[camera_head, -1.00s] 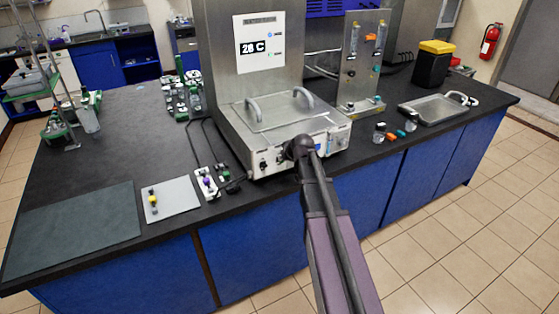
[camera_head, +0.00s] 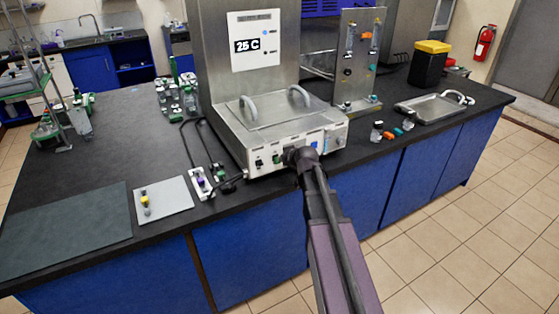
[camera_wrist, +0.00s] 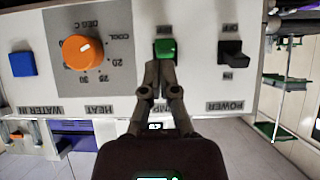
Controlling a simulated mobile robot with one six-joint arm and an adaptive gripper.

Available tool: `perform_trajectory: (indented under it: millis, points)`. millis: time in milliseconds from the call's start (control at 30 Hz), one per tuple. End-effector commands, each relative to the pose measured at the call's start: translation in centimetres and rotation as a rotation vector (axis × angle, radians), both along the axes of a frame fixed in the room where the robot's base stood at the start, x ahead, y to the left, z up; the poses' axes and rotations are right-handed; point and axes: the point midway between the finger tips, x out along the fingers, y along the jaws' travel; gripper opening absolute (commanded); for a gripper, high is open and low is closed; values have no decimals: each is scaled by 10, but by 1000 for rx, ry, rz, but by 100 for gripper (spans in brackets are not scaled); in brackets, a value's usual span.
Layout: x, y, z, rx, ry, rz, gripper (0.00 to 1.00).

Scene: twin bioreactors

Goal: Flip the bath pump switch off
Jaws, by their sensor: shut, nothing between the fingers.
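The bath (camera_head: 285,149) is a steel box with a lidded top and a white front panel. In the wrist view the panel shows upside down. The pump switch (camera_wrist: 165,48) is a lit green rocker above a partly hidden label. My gripper (camera_wrist: 161,66) is shut and empty, with its fingertips at the lower edge of the green switch. They look touching or very close; I cannot tell which. In the head view my gripper (camera_head: 291,157) is at the panel front, beside the small green switch (camera_head: 277,159).
In the wrist view a black power switch (camera_wrist: 233,55) is right of the pump switch. An orange heat knob (camera_wrist: 82,52) and a blue square part (camera_wrist: 22,64) are to the left. A grey mat with a small yellow-topped item (camera_head: 145,201) lies left of the bath.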

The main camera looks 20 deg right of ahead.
Motion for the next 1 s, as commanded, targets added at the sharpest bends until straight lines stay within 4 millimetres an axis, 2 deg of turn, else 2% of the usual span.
perform_trajectory:
  millis: [567, 1000]
  points:
    - [1, 11, 16, 0, 1, 13, 0]
    - [1, 12, 16, 0, 1, 14, 0]
